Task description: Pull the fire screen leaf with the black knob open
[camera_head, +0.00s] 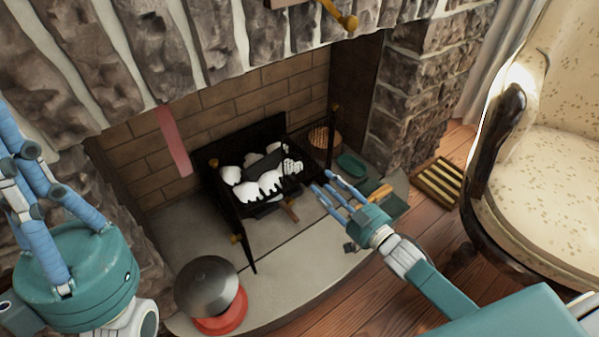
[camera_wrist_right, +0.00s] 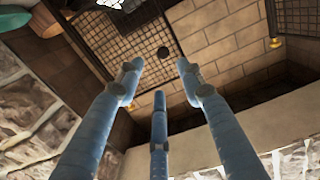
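The fire screen (camera_head: 240,215) stands dark in front of the fireplace, with brass-coloured knobs at its edges. In the right wrist view a dark-framed mesh leaf (camera_wrist_right: 120,35) carries a small round black knob (camera_wrist_right: 163,53). I cannot make out the black knob in the head view. My right gripper (camera_head: 338,192) is by the right side of the screen, its blue fingers spread and empty. In the right wrist view its fingertips (camera_wrist_right: 160,80) surround the knob in the picture, with no visible contact. My left gripper (camera_head: 45,185) has its fingers spread at the far left, away from the screen.
White lumps (camera_head: 265,182) lie in the fireplace. A round metal vessel on a red base (camera_head: 220,322) stands on the hearth. A green dish (camera_head: 352,165) and a slatted brass-coloured piece (camera_head: 438,184) lie right. An armchair (camera_head: 545,160) fills the right side.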

